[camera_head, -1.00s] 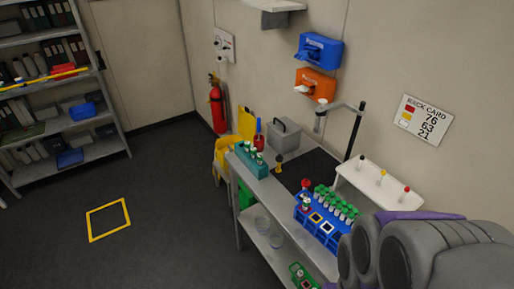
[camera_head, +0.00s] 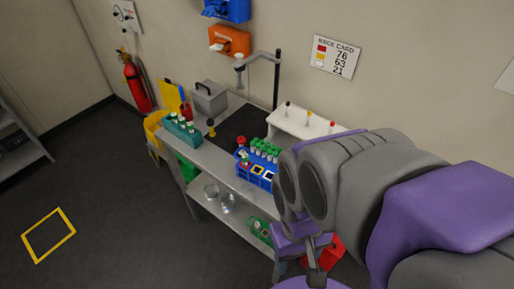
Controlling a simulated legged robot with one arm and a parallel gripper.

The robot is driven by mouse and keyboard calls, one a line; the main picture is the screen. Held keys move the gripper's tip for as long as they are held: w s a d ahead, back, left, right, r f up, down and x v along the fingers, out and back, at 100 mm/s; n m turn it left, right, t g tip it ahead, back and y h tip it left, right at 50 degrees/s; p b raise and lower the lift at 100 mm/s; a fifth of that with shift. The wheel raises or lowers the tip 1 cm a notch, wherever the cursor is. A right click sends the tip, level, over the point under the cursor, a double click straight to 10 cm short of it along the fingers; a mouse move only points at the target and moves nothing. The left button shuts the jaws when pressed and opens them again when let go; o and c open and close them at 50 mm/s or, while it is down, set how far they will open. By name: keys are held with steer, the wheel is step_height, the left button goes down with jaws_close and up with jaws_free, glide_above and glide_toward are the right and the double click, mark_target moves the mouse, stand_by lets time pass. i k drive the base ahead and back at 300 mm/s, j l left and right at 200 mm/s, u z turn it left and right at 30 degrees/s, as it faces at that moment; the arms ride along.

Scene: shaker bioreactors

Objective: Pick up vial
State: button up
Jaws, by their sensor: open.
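Several green-capped vials (camera_head: 264,148) stand upright in a blue rack (camera_head: 256,170) on the bench. A red-capped vial (camera_head: 241,142) is at the rack's left end. More vials stand in a teal rack (camera_head: 182,131) at the bench's left end. Single vials with dark, yellow (camera_head: 309,113) and red caps stand on a white raised stand (camera_head: 290,124). I cannot tell which vial is meant. What seems to be my gripper (camera_head: 316,257) is low in the picture, partly cut off, open and apart from the vials.
The grey bench has a black mat (camera_head: 243,124), a lamp-like arm on a post (camera_head: 277,80) and a grey box (camera_head: 209,97). Glass dishes (camera_head: 220,197) and a green rack (camera_head: 259,231) are on the lower shelf. Floor at left is clear around a yellow square (camera_head: 48,234).

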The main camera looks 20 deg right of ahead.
mark_target(182, 121)
steer(key=i+j+u, duration=0.1)
steer(key=j, duration=0.25)
steer(key=i+j+u, duration=0.1)
steer(key=i+j, duration=0.2)
steer(key=i+j+z, duration=0.2)
steer(key=i, duration=0.3)
